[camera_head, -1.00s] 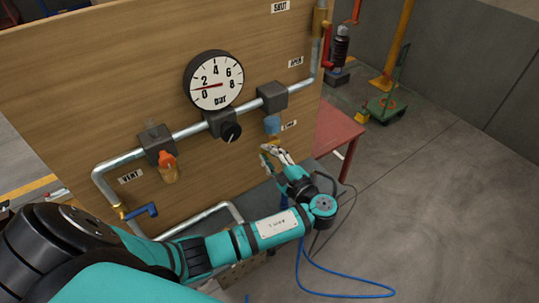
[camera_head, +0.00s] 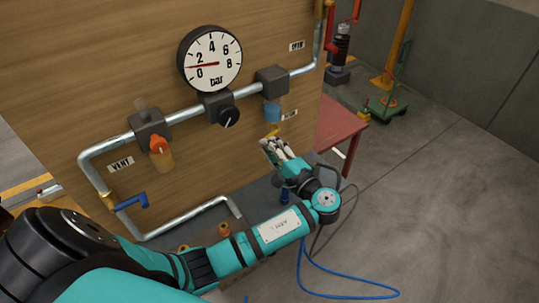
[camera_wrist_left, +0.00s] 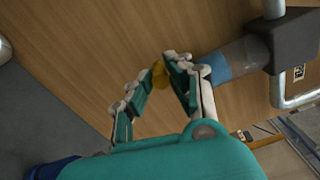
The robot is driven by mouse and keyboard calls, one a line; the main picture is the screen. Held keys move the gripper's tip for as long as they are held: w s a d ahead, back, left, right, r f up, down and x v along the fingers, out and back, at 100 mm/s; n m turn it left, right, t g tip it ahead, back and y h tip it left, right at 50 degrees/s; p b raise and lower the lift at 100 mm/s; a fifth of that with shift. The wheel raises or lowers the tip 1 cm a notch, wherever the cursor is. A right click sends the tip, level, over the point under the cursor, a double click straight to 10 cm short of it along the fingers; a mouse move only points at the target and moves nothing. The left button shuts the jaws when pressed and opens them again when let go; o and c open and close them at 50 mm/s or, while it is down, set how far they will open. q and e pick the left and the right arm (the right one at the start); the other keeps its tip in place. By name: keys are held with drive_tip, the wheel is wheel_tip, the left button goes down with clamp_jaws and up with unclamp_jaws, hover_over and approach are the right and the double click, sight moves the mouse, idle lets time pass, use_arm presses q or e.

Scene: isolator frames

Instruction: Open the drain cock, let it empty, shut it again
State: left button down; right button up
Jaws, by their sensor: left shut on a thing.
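A blue filter bowl (camera_head: 271,112) hangs under a dark block (camera_head: 272,81) on the pipe, right of the gauge. A small yellow drain cock (camera_head: 272,132) sits at its lower end. My left gripper (camera_head: 267,143) is just below the bowl, its fingers reaching up to the cock. In the left wrist view the cock (camera_wrist_left: 158,74) lies between the fingertips (camera_wrist_left: 162,70), which are shut on it. The blue bowl (camera_wrist_left: 217,65) is right beside the fingers there. Whether liquid flows cannot be seen. My right gripper is not in view.
The round gauge (camera_head: 210,60) points between 0 and 2. An orange-capped bowl (camera_head: 160,152) and a blue lever (camera_head: 131,201) are on the left. A red table (camera_head: 337,132) stands behind the panel's right edge. A blue hose (camera_head: 345,293) lies on the open floor.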

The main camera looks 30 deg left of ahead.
sight(276, 116)
use_arm(q)
drive_tip(key=w+f+n+b, duration=0.1)
drive_tip(key=n+b, duration=0.3)
drive_tip(key=b, duration=0.3)
drive_tip(key=w+d+f+n+b, duration=0.1)
drive_tip(key=n+b, duration=0.3)
drive_tip(key=b, duration=0.3)
drive_tip(key=w+f+n+b, duration=0.1)
drive_tip(key=n+b, duration=0.3)
drive_tip(key=b, duration=0.3)
drive_tip(key=shift+w+d+f, duration=0.15)
drive_tip(key=shift+w+d, duration=0.15)
drive_tip(key=shift+w, duration=0.05)
drive_tip(key=c, duration=1.2)
unclamp_jaws()
drive_tip(key=shift+c, duration=0.2)
drive_tip(key=shift+d, duration=0.1)
wheel_tip(276, 116, up, 10)
drive_tip(key=shift+r, duration=0.15)
